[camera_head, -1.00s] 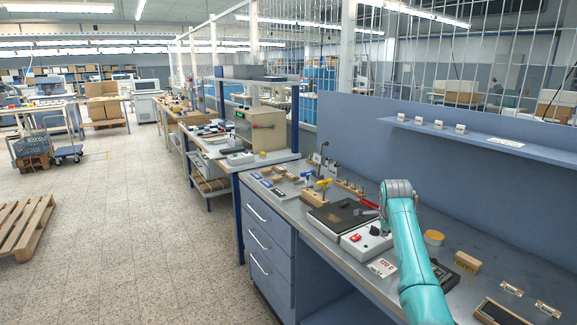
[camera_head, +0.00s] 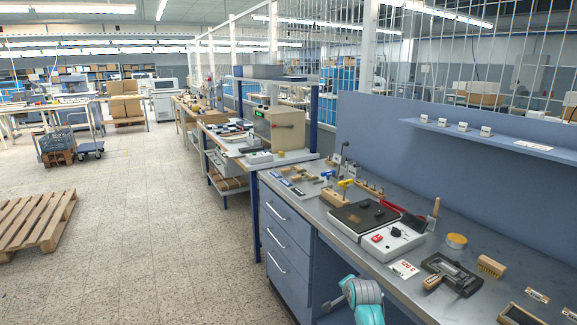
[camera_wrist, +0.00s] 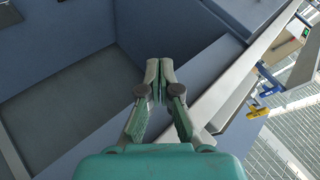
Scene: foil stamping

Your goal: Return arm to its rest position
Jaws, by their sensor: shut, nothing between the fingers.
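My arm (camera_head: 362,298) shows in the head view as a teal and grey part at the bottom, low in front of the bench and clear of its top. My gripper (camera_wrist: 158,72) is seen in the wrist view, its two fingertips together with nothing between them. The fingers point toward blue-grey bench panels and touch nothing that I can see. In the head view I cannot make out the fingers.
The grey workbench (camera_head: 345,222) carries a hot plate (camera_head: 363,215), a white control box (camera_head: 394,238), a black tool (camera_head: 450,274) and a wooden block (camera_head: 490,265). A drawer unit (camera_head: 283,238) stands left of the arm. A pallet (camera_head: 38,220) lies on open floor.

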